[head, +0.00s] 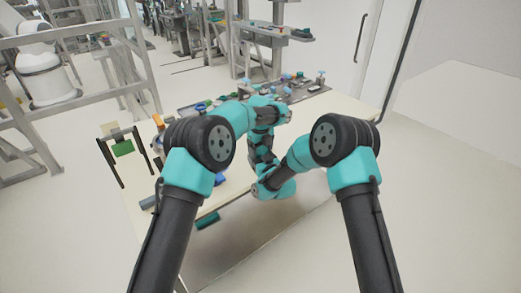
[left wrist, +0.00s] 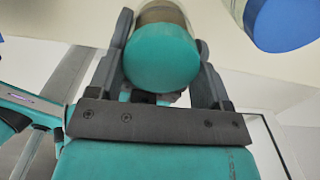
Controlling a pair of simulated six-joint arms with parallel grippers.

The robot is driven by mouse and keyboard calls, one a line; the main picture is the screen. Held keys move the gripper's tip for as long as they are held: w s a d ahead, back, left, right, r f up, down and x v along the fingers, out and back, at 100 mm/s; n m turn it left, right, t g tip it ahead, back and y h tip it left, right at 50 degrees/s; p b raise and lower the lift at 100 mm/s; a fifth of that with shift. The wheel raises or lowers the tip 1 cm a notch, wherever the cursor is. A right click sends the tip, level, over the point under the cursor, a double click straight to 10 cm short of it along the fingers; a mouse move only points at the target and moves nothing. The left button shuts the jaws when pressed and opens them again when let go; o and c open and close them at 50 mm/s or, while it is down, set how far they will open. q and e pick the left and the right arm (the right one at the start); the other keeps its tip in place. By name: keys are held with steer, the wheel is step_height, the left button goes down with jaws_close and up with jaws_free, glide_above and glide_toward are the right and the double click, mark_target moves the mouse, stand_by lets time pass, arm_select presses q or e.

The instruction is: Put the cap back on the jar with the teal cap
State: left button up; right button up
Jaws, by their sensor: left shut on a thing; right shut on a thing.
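In the left wrist view my left gripper (left wrist: 160,72) is shut with its two fingers on either side of the teal cap (left wrist: 161,58). The cap's round, flat top faces the camera. Right behind the cap, at the top edge, shows part of the jar (left wrist: 163,13), clear with brownish contents. Cap and jar overlap in this view; I cannot tell whether they touch or the cap is seated. In the head view my arms hide both grippers, the cap and the jar. My right gripper cannot be made out in either view.
A pale table (head: 342,101) carries several small coloured items and dark trays at its back. A blue round object (left wrist: 283,20) is at the upper right of the left wrist view. A dark frame with a green panel (head: 122,148) stands at the table's left. The floor at right is clear.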

arm_select(q)
steer(key=shift+s+f, duration=0.1)
steer(key=shift+f, duration=0.85)
stand_by(0.5)
steer(key=shift+r, duration=0.45)
stand_by(1.2)
steer(key=shift+f, duration=0.5)
stand_by(1.6)
steer(key=o, duration=0.6)
steer(key=shift+o, duration=0.2)
steer(key=shift+r, duration=2.3)
steer(key=shift+r, duration=0.1)
steer(key=c, duration=1.2)
